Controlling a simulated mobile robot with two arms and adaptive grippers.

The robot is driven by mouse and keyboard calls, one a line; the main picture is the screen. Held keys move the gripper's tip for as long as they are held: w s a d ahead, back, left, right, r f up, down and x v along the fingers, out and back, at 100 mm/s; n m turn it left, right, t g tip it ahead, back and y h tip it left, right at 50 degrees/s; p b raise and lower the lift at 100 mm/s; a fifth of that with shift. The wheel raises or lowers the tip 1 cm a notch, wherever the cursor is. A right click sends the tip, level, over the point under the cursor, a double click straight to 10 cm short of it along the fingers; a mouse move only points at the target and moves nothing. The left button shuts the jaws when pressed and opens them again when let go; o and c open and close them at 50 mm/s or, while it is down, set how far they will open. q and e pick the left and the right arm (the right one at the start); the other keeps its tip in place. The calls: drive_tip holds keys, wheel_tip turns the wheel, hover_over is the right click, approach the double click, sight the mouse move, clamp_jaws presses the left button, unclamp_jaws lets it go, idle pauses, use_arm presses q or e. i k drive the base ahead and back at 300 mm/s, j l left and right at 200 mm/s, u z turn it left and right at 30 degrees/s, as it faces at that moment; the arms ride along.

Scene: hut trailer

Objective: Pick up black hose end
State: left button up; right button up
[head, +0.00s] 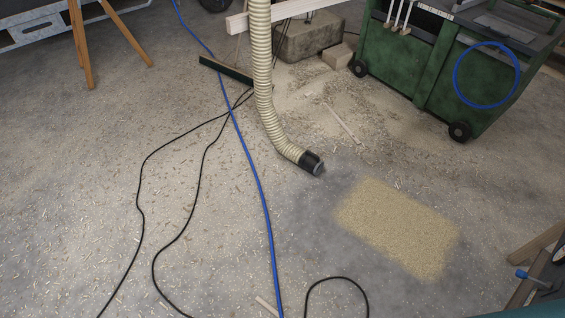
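The black hose end (312,163) is a short dark cuff at the lower end of a ribbed cream hose (263,75). The hose hangs down from the top edge of the head view, bends to the right, and its end lies at or just above the floor, with the opening facing lower right. Neither of my grippers shows in the head view.
A green wheeled machine (433,75) stands at the upper right with a blue hoop (486,75). A blue hose (258,190) and black cables (142,195) cross the floor. A sawdust patch (398,228) lies right of centre. Wooden legs (85,50) stand upper left.

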sight(311, 161)
drive_tip(key=i+l+u, duration=0.2)
drive_tip(key=u, duration=0.2)
drive_tip(key=i+l+u, duration=0.1)
drive_tip(key=l+u, duration=0.25)
drive_tip(key=i+l+u, duration=0.1)
drive_tip(key=l+u, duration=0.3)
